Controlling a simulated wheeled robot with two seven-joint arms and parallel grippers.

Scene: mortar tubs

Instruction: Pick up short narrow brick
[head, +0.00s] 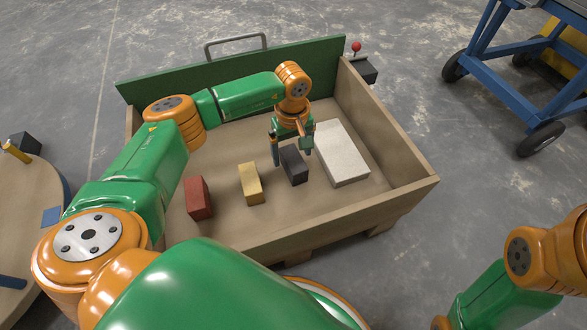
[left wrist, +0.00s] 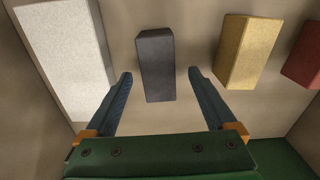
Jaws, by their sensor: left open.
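Several bricks lie apart in a wooden tray (head: 405,197). A dark grey brick (head: 294,168) is short and narrow; a yellow brick (head: 250,184) and a red brick (head: 198,198) of similar size lie to its left. A larger white brick (head: 342,155) lies to its right. My left gripper (head: 291,146) is open and points down over the dark grey brick. In the left wrist view, the dark grey brick (left wrist: 156,62) shows between the two blue fingers (left wrist: 160,74), with gaps on both sides. My right gripper is out of view.
The tray's wooden walls surround the bricks, with a green panel (head: 325,72) at the back. A round table (head: 35,190) stands at the left. A blue cart (head: 510,70) stands at the upper right. The tray floor between the bricks is bare.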

